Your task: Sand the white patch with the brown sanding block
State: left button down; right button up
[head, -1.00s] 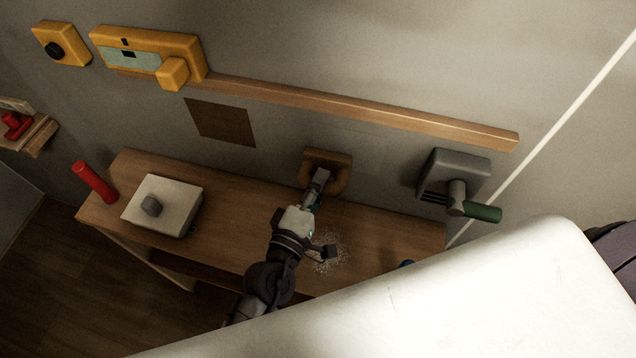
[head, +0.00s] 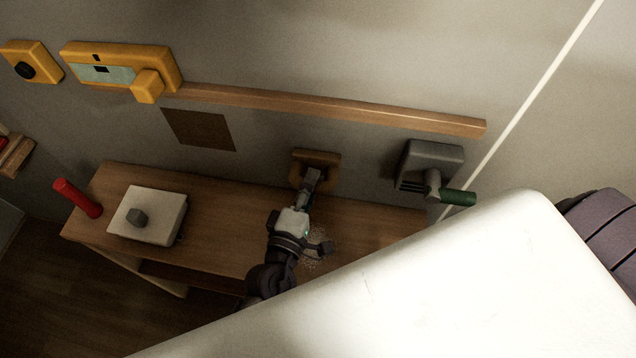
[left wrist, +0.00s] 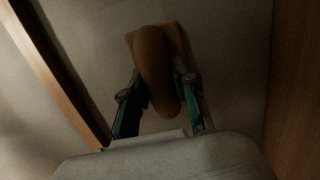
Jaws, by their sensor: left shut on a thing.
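The brown sanding block (head: 327,159) is up against the grey wall, just above the wooden bench, in the head view. My left gripper (head: 312,178) is shut on its handle. In the left wrist view the block (left wrist: 152,55) shows its rounded brown handle between the two fingers of my left gripper (left wrist: 158,98), with its flat base toward the wall. I cannot make out the white patch; the block and gripper cover part of the wall. Pale dust (head: 316,246) lies on the bench below the block. My right gripper is not in view.
A wooden rail (head: 320,107) runs along the wall above the block. A grey fixture with a green handle (head: 457,197) is to the right. A white box (head: 160,207) and a red cylinder (head: 79,198) are at the bench's left. A brown square (head: 199,130) is on the wall.

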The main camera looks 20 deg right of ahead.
pick_arm(q)
jog(key=shift+w+a+r, duration=0.15)
jog(key=shift+w+a, duration=0.6)
jog(key=shift+a, duration=0.2)
jog(key=shift+s, duration=0.15)
jog(key=shift+s+d+p+v, duration=0.15)
jog(key=shift+p+v, duration=0.15)
jog(key=shift+v, duration=1.05)
jog(key=shift+s+d+p+v, duration=0.15)
jog(key=shift+p+v, duration=0.15)
jog(key=shift+v, duration=1.1)
jog(key=shift+s, duration=0.1)
jog(key=v, duration=0.3)
jog(key=shift+s+d, duration=0.1)
jog(key=shift+d, duration=0.1)
